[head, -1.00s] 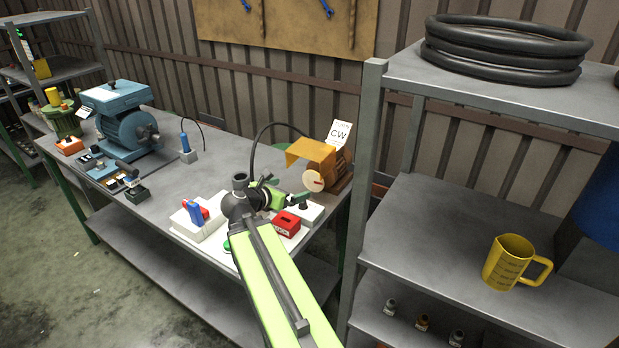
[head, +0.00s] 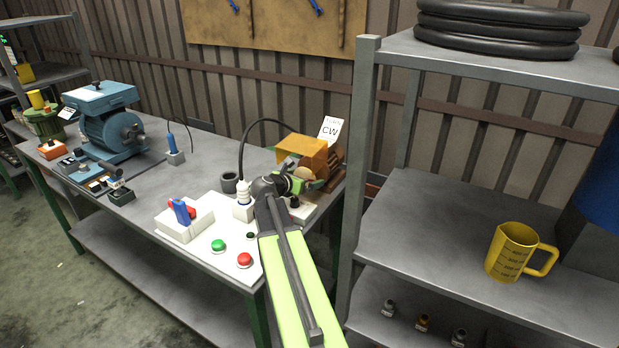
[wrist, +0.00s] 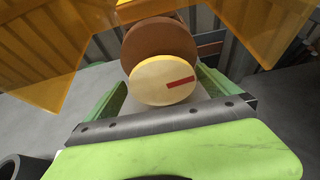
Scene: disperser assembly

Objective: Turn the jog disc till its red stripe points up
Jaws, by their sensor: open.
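The jog disc (wrist: 152,88) is a round cream disc in the middle of the wrist view. Its red stripe (wrist: 180,82) runs from near the centre to the right, tilted slightly up in that picture. A larger brown round part (wrist: 160,43) is behind it. My gripper (wrist: 163,84) is open, with one green finger on each side of the disc; I cannot tell whether either touches it. In the head view my gripper (head: 302,183) is at the small motor, and the disc (head: 302,173) is mostly hidden by my arm.
An orange guard (head: 301,148) hangs over the disc, close above my gripper. A CW card (head: 329,130) stands behind.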

